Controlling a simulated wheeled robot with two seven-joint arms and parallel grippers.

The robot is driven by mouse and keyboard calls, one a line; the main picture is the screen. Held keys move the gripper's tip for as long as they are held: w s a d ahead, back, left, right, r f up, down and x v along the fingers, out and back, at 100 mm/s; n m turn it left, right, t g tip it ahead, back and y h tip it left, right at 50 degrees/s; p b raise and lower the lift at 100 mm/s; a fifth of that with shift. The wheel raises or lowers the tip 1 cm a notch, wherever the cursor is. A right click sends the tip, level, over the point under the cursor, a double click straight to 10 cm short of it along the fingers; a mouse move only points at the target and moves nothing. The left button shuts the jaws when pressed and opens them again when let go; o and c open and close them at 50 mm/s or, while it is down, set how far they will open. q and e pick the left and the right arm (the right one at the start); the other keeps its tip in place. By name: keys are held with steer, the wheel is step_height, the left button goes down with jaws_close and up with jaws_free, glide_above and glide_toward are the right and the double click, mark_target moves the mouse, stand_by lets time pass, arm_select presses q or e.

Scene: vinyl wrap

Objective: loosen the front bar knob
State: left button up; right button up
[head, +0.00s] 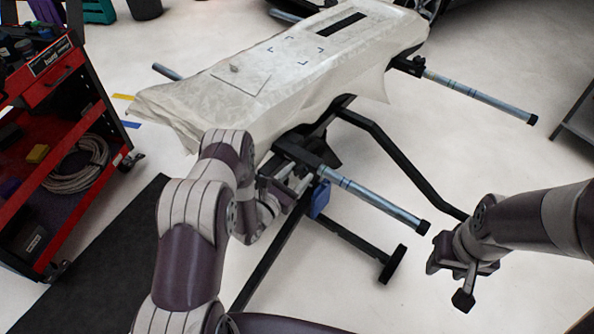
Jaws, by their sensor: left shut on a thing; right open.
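The front bar (375,197) is a grey tube with a black end cap, sticking out to the right from a black clamp block (300,152) on the stand. My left gripper (291,190) is at the underside of this clamp, shut on the front bar knob. The knob itself is hidden by the fingers and the clamp. A small blue part (319,199) hangs just right of the gripper, under the bar. My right gripper (465,284) is open and empty, low at the right, apart from the stand.
A bumper-like panel (290,60) under pale wrap film lies on the stand. A rear bar (478,95) sticks out at upper right. The stand's black legs (345,240) spread below. A red tool cart (78,75) stands left.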

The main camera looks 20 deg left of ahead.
stand_by(0.3)
arm_select(q)
steer(key=shift+f, duration=0.1)
steer(key=o, duration=1)
steer(key=shift+o, duration=0.2)
steer(key=shift+s+a, duration=0.1)
steer(key=v, duration=1.2)
steer(key=shift+s+p, duration=0.3)
steer(key=shift+p, duration=0.1)
